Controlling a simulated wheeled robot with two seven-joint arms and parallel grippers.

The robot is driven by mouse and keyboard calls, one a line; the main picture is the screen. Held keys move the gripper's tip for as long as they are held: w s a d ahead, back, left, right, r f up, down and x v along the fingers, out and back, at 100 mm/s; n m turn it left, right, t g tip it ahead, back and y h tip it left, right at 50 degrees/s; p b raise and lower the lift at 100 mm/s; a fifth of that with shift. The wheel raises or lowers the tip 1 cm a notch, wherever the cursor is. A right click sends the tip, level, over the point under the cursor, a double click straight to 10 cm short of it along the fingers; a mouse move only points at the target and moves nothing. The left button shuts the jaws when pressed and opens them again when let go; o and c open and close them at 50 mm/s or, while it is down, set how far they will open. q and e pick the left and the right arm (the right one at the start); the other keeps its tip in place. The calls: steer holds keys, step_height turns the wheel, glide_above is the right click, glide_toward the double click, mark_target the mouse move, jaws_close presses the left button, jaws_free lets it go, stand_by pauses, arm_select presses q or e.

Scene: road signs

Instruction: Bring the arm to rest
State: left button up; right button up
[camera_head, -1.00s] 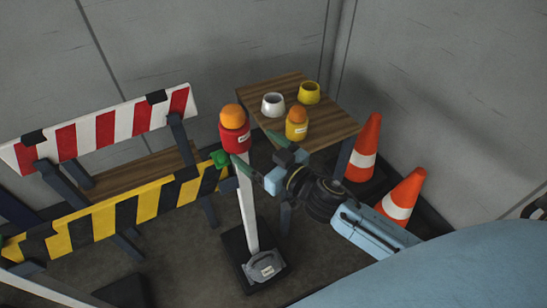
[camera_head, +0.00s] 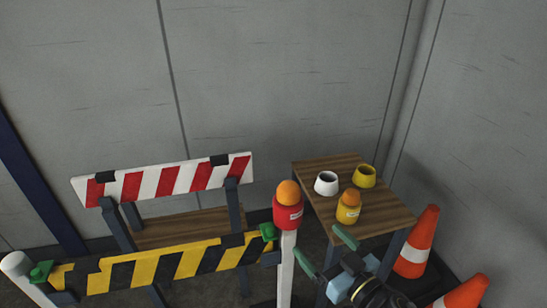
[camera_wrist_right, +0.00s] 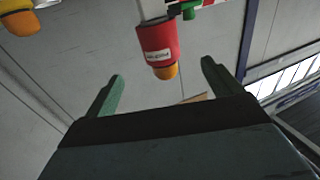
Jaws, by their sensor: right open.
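My right gripper (camera_head: 325,256) is open and empty at the lower middle of the head view, its two green fingers apart. It is to the right of a white post (camera_head: 287,270) topped by a red holder (camera_head: 287,211) with an orange ball-like top (camera_head: 289,191). In the right wrist view the open fingers (camera_wrist_right: 163,88) show below the red holder (camera_wrist_right: 157,41), with nothing between them. The rest of my right arm runs off the bottom edge. My left gripper is out of view.
A wooden table (camera_head: 385,218) holds a white cup (camera_head: 326,183), a yellow cup (camera_head: 364,176) and a yellow holder with an orange top (camera_head: 349,207). Two orange cones (camera_head: 417,242) stand at right. A red-white barrier (camera_head: 163,183) and a yellow-black barrier (camera_head: 155,265) stand left.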

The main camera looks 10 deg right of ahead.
steer(key=s+d+f+m+g+h+p, duration=0.1)
steer(key=s+d+f+g+h+p, duration=0.2)
steer(key=f, duration=0.5)
steer(key=s+d+f+g+p, duration=0.2)
steer(key=s+f+p, duration=0.3)
steer(key=f, duration=0.2)
steer(key=s+d+f+m+g+h+p, duration=0.1)
steer(key=s+d+f+g+h+p, duration=0.2)
steer(key=f, duration=0.5)
arm_select(q)
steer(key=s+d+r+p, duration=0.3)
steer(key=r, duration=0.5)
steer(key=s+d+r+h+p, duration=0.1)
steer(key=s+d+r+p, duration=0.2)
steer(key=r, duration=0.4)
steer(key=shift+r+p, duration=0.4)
steer(key=shift+p, duration=0.35)
arm_select(e)
steer(key=s+a+f+g, duration=0.1)
steer(key=s+f+g, duration=0.2)
steer(key=s, duration=1)
steer(key=s+a+f+g, duration=0.1)
steer(key=s+f+g, duration=0.3)
steer(key=s, duration=1)
steer(key=shift+a+n+g, duration=0.3)
steer(key=shift+a+g, duration=0.1)
steer(key=shift+g, duration=0.1)
